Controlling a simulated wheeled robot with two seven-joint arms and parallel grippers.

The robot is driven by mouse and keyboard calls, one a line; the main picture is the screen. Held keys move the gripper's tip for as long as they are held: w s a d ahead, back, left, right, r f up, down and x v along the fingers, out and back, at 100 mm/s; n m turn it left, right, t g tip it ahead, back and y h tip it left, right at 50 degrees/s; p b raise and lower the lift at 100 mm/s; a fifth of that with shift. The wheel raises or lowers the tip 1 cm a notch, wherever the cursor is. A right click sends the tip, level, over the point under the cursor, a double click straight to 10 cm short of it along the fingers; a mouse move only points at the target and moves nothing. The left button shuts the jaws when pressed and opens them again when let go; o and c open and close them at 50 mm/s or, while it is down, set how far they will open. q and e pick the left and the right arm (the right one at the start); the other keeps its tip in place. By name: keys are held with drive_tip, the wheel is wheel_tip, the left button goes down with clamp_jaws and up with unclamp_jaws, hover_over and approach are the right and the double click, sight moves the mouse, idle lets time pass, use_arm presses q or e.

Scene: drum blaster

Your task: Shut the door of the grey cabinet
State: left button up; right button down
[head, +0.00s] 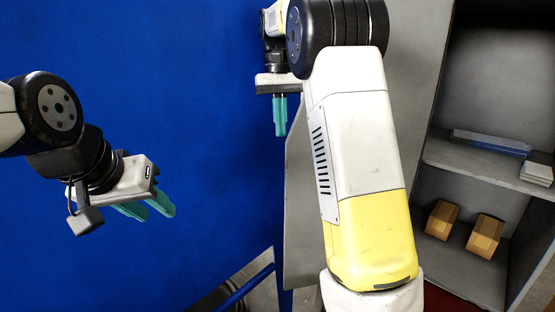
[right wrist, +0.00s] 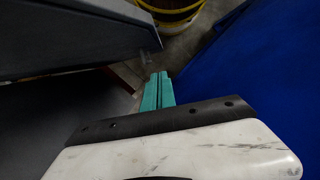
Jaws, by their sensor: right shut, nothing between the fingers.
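The grey cabinet (head: 480,165) stands at the right of the head view with its interior exposed. Its door, a plain grey panel (head: 300,225), stands open to the left of the cabinet, partly hidden behind my right arm. My right gripper (head: 280,130) points down by the door's outer left edge, its fingers shut and empty; I cannot tell whether they touch the door. In the right wrist view the shut fingers (right wrist: 158,90) have grey surfaces to their left. My left gripper (head: 150,208) is at the left, far from the door, fingers apart and empty.
Inside the cabinet, books (head: 490,143) lie on the shelf and two cardboard boxes (head: 485,236) stand below. A blue wall (head: 190,70) fills the left. A blue rail (head: 245,287) is at the bottom. A yellow and black round object (right wrist: 172,10) shows in the wrist view.

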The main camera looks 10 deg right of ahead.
sight(286, 159)
drive_tip(key=shift+s+d+f, duration=0.1)
drive_tip(key=shift+s+f, duration=1.35)
drive_tip(key=shift+f, duration=0.3)
drive_tip(key=shift+s+d+f, duration=0.1)
drive_tip(key=shift+s+f, duration=1.35)
drive_tip(key=shift+f, duration=0.25)
drive_tip(key=shift+s, duration=0.1)
